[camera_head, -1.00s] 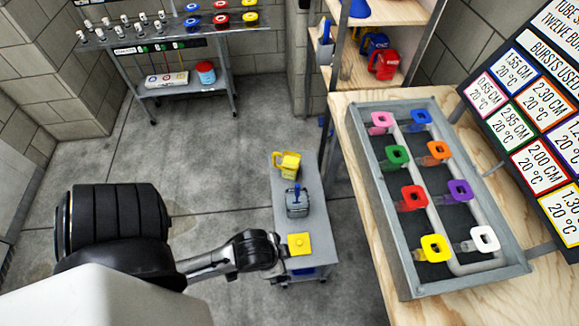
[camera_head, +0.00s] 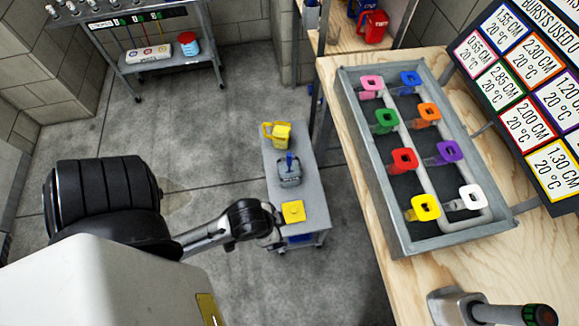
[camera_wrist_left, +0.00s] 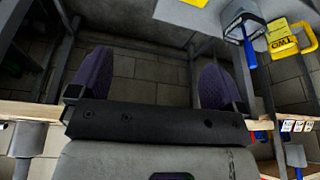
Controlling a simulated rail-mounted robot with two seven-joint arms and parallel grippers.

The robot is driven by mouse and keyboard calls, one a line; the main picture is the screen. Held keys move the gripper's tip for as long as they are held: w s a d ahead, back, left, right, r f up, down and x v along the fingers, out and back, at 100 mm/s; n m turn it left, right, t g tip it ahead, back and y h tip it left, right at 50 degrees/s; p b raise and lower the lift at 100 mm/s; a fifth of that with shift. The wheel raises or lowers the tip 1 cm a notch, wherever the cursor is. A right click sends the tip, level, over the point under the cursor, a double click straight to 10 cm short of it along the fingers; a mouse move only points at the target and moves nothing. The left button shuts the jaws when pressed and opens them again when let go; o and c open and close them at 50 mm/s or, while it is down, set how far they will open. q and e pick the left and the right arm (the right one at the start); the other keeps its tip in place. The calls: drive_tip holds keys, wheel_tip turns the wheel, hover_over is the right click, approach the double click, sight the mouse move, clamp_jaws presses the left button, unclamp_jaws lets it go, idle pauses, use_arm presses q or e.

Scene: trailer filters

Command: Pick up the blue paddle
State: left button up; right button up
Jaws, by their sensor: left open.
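A blue upright piece, probably the blue paddle's handle (camera_head: 289,160), stands in a grey tub (camera_head: 290,174) on a small grey cart; its lower part is hidden. In the left wrist view, a blue handled piece (camera_wrist_left: 249,48) shows at a grey container, beside a yellow jug (camera_wrist_left: 290,40); I cannot tell whether it is the same piece. My left gripper (camera_wrist_left: 157,78) is open and nothing shows between its dark fingers. In the head view my left arm reaches to the cart's left side, near its front end, apart from the grey tub. My right gripper is not in view.
The cart (camera_head: 312,195) also bears a yellow jug (camera_head: 277,134) and a flat yellow block (camera_head: 293,211). A wooden bench (camera_head: 370,215) with a grey tray (camera_head: 345,105) of coloured pieces stands right. A metal rack (camera_head: 205,62) stands at the back. Floor left of the cart is clear.

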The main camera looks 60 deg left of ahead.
use_arm(q)
drive_tip(key=shift+a, duration=0.2)
drive_tip(key=c, duration=0.8)
drive_tip(key=shift+o, duration=0.2)
drive_tip(key=shift+f, duration=0.1)
